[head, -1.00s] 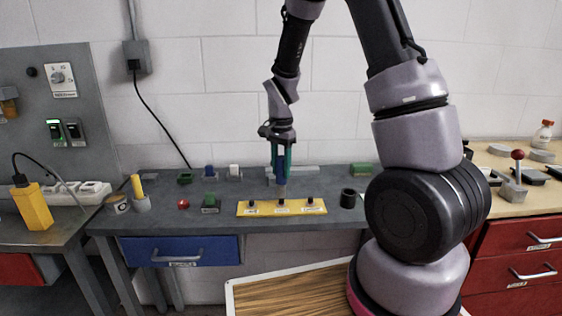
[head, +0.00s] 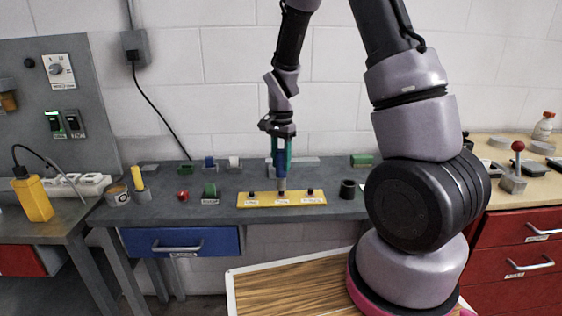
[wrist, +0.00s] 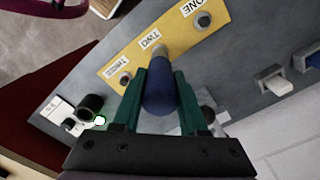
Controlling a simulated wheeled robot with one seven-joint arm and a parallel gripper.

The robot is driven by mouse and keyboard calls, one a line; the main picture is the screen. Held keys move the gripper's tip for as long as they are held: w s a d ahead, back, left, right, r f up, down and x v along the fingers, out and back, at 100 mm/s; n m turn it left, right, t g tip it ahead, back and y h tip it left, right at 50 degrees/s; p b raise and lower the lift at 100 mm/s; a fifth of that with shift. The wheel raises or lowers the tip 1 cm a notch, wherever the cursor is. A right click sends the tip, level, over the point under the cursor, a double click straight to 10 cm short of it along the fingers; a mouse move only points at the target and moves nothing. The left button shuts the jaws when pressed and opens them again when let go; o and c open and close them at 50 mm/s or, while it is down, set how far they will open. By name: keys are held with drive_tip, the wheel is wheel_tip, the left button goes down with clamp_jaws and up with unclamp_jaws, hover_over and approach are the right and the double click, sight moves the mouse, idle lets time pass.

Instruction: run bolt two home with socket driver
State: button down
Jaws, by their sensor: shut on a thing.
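My gripper (head: 281,172) is shut on the blue handle of the socket driver (wrist: 160,88), which stands roughly upright between its green fingers. The driver's grey socket end points down at the middle of the yellow plate (head: 262,202), at the label TWO. Bolt two is hidden under the socket, so I cannot tell how far it is seated. In the wrist view, bolt one (wrist: 203,20) and bolt three (wrist: 125,78) stand uncovered on either side. In the head view, bolt one (head: 252,192) is left and bolt three (head: 310,190) is right.
A black cup (head: 347,189) stands right of the plate. Small blocks line the bench's back. The bench front around the plate is mostly clear.

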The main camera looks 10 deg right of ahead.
sight(281, 150)
drive_tip(key=shift+f, duration=0.2)
drive_tip(key=shift+f, duration=0.95)
idle(2.5)
drive_tip(key=shift+r, duration=3.5)
